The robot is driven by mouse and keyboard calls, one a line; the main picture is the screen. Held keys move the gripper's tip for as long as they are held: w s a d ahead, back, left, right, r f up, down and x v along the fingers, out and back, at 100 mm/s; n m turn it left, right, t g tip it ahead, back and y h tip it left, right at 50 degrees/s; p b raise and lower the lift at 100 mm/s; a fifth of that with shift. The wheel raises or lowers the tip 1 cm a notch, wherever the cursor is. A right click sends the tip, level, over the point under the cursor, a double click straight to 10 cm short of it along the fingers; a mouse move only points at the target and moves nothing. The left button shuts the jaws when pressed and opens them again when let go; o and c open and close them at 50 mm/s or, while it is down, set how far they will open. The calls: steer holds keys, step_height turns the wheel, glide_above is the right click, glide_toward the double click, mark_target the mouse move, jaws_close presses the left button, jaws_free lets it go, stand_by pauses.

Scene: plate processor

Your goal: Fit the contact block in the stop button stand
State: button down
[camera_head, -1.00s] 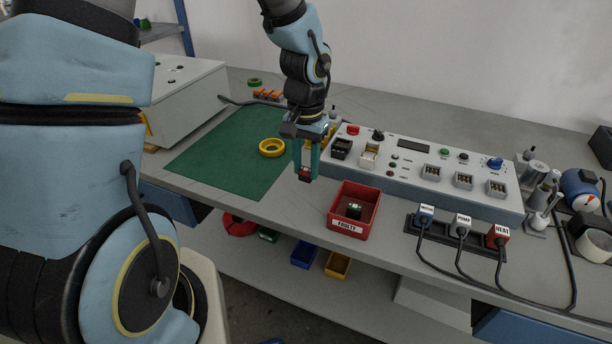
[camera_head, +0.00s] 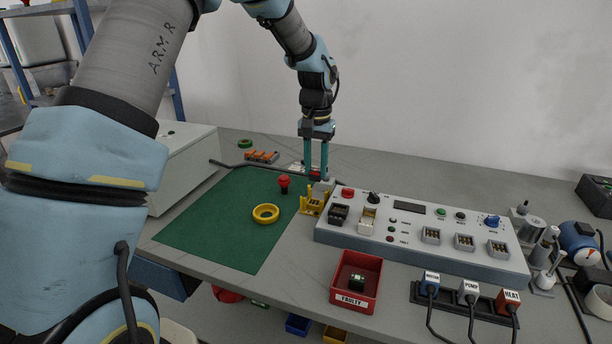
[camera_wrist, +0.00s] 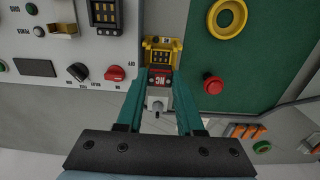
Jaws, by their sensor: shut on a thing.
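My gripper (camera_head: 316,178) is upright behind the yellow stand, with its two teal fingers pointing down. In the wrist view my gripper (camera_wrist: 160,82) is shut on the contact block (camera_wrist: 160,78), which shows a red face marked NC. The yellow stop button stand (camera_head: 311,207) is on the bench at the mat's right edge. In the wrist view the stand (camera_wrist: 176,44) shows a dark socket with brass contacts, just past the block. A grey part with a dark tip (camera_wrist: 157,100) shows between the fingers. I cannot tell whether the block touches the stand.
A red mushroom button (camera_head: 284,183) and a yellow ring (camera_head: 265,213) are on the green mat (camera_head: 210,225). The control panel (camera_head: 420,240) stands close on the right. A red FAULTY bin (camera_head: 374,270) holds a small block. Orange connectors (camera_head: 262,156) lie behind the mat.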

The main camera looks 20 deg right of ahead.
steer(key=shift+w+d+f, duration=0.2)
steer(key=shift+w+f, duration=0.05)
steer(key=shift+w, duration=0.1)
steer(key=b, duration=0.5)
glide_above(315, 203)
steer(key=shift+s+f, duration=0.1)
steer(key=shift+f, duration=2.75)
steer(key=shift+r+p, duration=0.1)
steer(key=shift+p, duration=0.7)
steer(key=shift+f+b, duration=0.55)
steer(key=shift+f, duration=0.8)
steer(key=shift+c, duration=2.3)
jaws_free()
steer(key=shift+r, duration=0.1)
